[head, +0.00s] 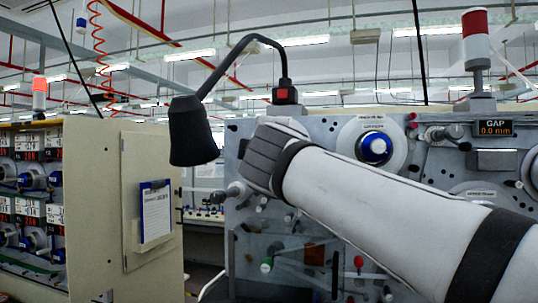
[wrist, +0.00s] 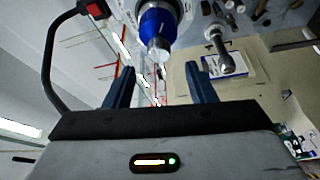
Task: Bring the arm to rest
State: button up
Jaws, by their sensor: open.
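My gripper (wrist: 160,70) shows in the wrist view with its two dark blue fingers spread apart and nothing between them. A blue spindle (wrist: 158,22) with a silver tip hangs into the top of that view, beyond the fingertips and apart from them. In the head view my white and grey arm (head: 370,205) reaches from the lower right up to the middle, in front of the grey machine panel (head: 325,130). My gripper cannot be made out in the head view.
A blue-hubbed spindle (head: 375,148) sits on the panel above my arm. A black gooseneck lamp (head: 192,132) hangs left of my arm. A beige cabinet (head: 95,210) with a clipboard (head: 156,212) stands left. A GAP display (head: 495,128) is at right. An aisle opens between cabinet and panel.

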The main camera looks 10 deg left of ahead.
dwell(0.4)
jog(key=s+d+f+m+g+h, duration=0.1)
jog(key=d+f+m+g+h, duration=0.2)
jog(key=d+f, duration=0.5)
jog(key=s+d+f+m+g+h+b, duration=0.15)
jog(key=d+f+m, duration=0.3)
jog(key=f, duration=0.65)
jog(key=s+d+f+m+g+h, duration=0.1)
jog(key=d+f+m+g+h, duration=0.15)
jog(key=d+f, duration=0.6)
jog(key=s+d+f+m+g+y, duration=0.1)
jog(key=s+f+m+g, duration=0.3)
jog(key=s+f, duration=0.4)
jog(key=s+d+f+m+g+y, duration=0.1)
jog(key=s+d+f+m+g, duration=0.1)
jog(key=s+f+m, duration=0.3)
jog(key=s+f+g+b, duration=0.1)
jog(key=s+f, duration=0.3)
jog(key=f, duration=0.5)
jog(key=shift+d+f+g, duration=0.2)
jog(key=shift+d+g, duration=0.2)
